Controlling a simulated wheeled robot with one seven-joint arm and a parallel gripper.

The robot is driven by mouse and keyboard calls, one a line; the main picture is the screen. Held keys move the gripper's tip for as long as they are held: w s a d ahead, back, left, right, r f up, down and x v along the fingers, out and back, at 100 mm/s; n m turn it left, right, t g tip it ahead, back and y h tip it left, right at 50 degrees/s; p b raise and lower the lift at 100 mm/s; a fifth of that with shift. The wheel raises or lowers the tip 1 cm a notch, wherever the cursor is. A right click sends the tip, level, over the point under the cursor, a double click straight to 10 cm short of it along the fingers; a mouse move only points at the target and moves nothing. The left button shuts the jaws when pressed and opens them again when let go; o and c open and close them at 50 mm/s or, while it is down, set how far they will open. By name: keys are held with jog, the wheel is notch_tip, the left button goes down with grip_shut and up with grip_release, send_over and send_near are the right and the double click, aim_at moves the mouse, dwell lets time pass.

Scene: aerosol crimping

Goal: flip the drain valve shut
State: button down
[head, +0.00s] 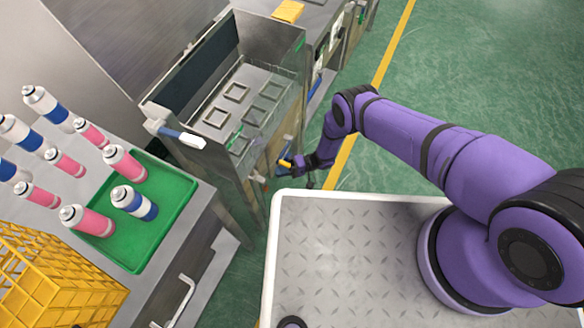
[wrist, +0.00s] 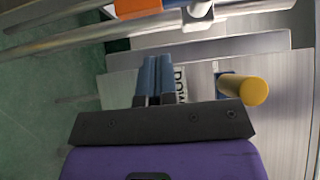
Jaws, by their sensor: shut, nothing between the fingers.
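My gripper (wrist: 157,62) is shut and empty, its two blue fingers side by side, low at the front of the steel tank in the head view (head: 259,177). A yellow round-ended handle (wrist: 243,89) stands just right of the fingers in the wrist view, apart from the fingertips. A yellow piece also shows beside my gripper in the head view (head: 284,163). An orange part (wrist: 138,8) sits on a pipe at the top of the wrist view. I cannot tell for sure which of these is the drain valve's lever. The fingers partly hide a lettered label (wrist: 181,86).
The steel tank (head: 215,150) holds several square frames. A green tray (head: 160,205) with pink and blue cans stands at left, above a yellow crate (head: 50,285). Metal pipes (wrist: 60,38) cross the upper wrist view.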

jog(key=shift+s+a, duration=0.4)
jog(key=shift+s, duration=0.25)
jog(key=shift+s+a, duration=0.35)
jog(key=shift+s, duration=0.35)
jog(key=shift+s+a, duration=0.4)
jog(key=shift+s, duration=0.25)
